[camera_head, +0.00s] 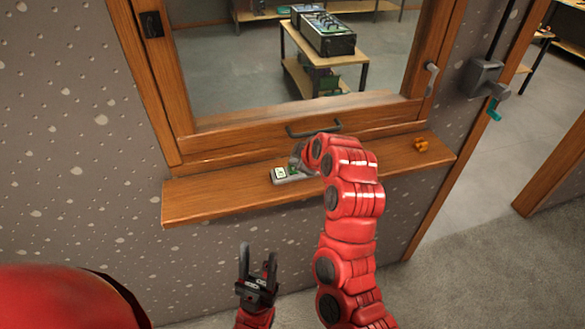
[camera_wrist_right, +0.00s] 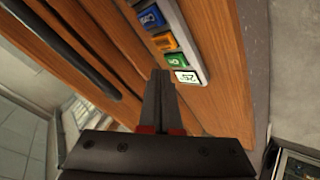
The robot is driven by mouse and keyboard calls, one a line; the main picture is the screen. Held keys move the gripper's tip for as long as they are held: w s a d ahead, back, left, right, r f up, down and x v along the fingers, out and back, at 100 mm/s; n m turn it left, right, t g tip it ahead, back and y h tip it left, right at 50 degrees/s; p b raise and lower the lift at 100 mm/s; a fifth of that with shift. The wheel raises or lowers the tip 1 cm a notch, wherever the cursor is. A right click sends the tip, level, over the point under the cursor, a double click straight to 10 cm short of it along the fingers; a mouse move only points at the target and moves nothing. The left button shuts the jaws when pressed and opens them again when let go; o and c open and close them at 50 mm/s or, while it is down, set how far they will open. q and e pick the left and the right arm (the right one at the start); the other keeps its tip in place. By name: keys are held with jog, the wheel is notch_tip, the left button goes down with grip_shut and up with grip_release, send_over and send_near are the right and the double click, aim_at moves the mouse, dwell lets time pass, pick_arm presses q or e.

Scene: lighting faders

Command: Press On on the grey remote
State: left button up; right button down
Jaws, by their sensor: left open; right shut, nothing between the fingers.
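The grey remote (camera_head: 290,179) lies on the wooden sill below the window, partly hidden by my right arm in the head view. In the right wrist view the remote (camera_wrist_right: 192,46) shows a blue button (camera_wrist_right: 150,18), an orange button (camera_wrist_right: 163,41), a green button (camera_wrist_right: 174,59) and a white display (camera_wrist_right: 187,76). The green button's label looks like On, but it is small. My right gripper (camera_wrist_right: 160,75) is shut and empty, its tips beside the green button and display; contact cannot be told. My left gripper (camera_head: 258,262) is open and empty, low in front of the sill.
The window has a dark handle (camera_head: 314,128) just behind the sill (camera_head: 225,194). A small orange object (camera_head: 421,145) sits at the sill's right end. The sill's left part is clear. A grey wall box (camera_head: 482,77) is at the right.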

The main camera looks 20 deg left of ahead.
jog(key=shift+f, duration=0.1)
dwell(0.4)
jog(key=shift+f+b, duration=0.35)
jog(key=shift+b, duration=0.5)
jog(key=shift+f+b, duration=0.3)
jog(key=shift+b, duration=0.15)
jog(key=shift+r, duration=0.1)
dwell(0.6)
jog(key=shift+r+b, duration=0.4)
jog(key=shift+r, duration=0.2)
jog(key=shift+r, duration=0.1)
jog(key=shift+r, duration=2.45)
